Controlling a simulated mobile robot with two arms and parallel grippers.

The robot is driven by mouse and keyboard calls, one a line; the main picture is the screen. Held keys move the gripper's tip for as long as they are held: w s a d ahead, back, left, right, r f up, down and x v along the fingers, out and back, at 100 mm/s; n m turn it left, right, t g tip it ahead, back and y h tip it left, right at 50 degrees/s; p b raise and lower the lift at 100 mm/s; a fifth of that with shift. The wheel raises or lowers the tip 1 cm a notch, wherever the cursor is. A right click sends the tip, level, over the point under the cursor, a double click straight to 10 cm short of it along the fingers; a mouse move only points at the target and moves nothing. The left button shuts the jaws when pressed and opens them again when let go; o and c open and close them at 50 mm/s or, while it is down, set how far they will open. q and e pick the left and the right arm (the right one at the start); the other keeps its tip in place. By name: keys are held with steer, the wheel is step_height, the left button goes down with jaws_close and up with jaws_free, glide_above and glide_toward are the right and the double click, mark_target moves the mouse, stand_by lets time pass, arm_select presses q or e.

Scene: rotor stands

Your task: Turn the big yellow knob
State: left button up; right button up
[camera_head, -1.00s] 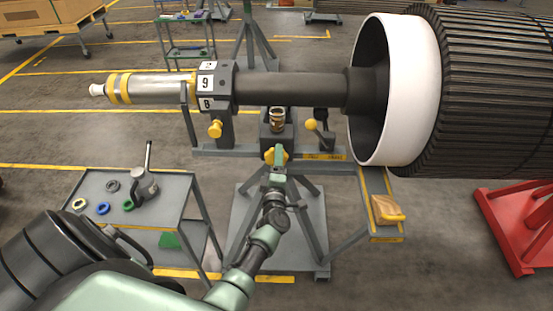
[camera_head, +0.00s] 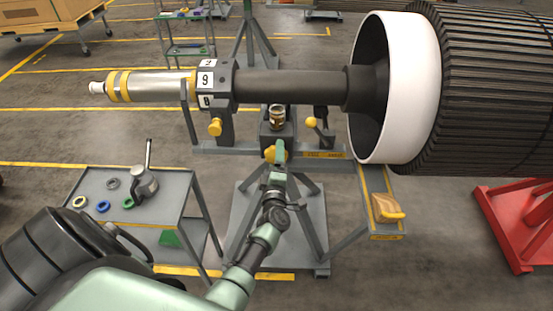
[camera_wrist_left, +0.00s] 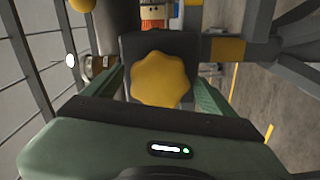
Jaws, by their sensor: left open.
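The big yellow knob (camera_wrist_left: 161,78) has a lobed, star-like edge and sits on a dark block of the stand. It fills the middle of the left wrist view. In the head view only part of the knob (camera_head: 270,154) shows behind my gripper. My left gripper (camera_head: 278,152) is at the knob, its green fingers open. In the left wrist view the fingers of my left gripper (camera_wrist_left: 158,92) stand on either side of the knob, with small gaps visible. My right gripper is not in view.
Above the knob are a brass fitting (camera_head: 277,117) and a yellow ball-ended lever (camera_head: 311,122). A smaller yellow knob (camera_head: 215,127) is at the left. The long shaft (camera_head: 290,88) and large rotor (camera_head: 490,90) lie above. A grey cart (camera_head: 172,187) with rings stands left.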

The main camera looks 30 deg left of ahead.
arm_select(q)
steer(key=p+v, duration=0.2)
steer(key=v, duration=0.5)
steer(key=shift+s+d, duration=0.2)
steer(key=shift+s, duration=0.1)
